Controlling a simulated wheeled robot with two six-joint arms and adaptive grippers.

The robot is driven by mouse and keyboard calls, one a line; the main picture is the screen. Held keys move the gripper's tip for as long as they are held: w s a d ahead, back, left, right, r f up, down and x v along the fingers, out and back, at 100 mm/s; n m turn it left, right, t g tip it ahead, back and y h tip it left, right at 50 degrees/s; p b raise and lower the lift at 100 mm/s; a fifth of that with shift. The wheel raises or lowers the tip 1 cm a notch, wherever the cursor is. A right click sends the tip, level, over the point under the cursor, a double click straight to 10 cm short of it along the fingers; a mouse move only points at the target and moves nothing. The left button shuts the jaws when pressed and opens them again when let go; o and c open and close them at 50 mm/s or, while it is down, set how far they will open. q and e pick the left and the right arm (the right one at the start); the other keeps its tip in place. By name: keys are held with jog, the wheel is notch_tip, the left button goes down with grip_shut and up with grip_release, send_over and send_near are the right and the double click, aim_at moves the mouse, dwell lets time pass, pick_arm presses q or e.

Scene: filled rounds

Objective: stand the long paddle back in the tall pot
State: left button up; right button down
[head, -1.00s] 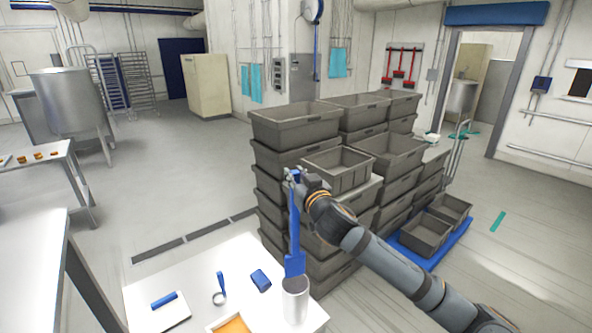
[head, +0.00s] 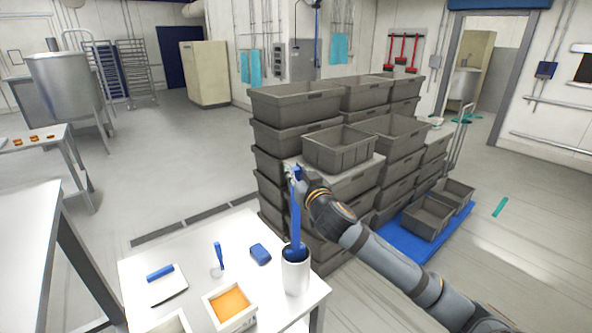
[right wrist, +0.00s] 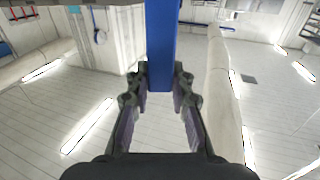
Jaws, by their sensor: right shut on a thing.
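The long blue paddle (head: 295,215) is upright in the head view, and its broad lower end is inside the mouth of the tall pot (head: 295,277). The pot is a pale grey cylinder near the right end of the white table. The pot's wall hides the paddle's lowest part. My right gripper (head: 293,174) is shut on the top of the paddle's handle, well above the pot. In the right wrist view the blue handle (right wrist: 161,45) stands between the fingers. My left gripper is not in view.
On the white table (head: 205,263) are a blue block (head: 260,254), a small blue-handled tool (head: 219,257), a blue-handled scraper (head: 165,285) and a container of orange filling (head: 229,304). Stacked grey crates (head: 290,103) stand close behind the paddle.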

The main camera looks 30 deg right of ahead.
notch_tip(320, 180, down, 6)
jog(key=b, duration=0.3)
jog(key=shift+r+b, duration=0.2)
jog(key=shift+b, duration=0.15)
jog(key=shift+f+b, duration=0.85)
jog(key=shift+f, duration=0.25)
dwell(0.4)
jog(key=c, duration=1.1)
grip_release()
notch_tip(320, 180, up, 10)
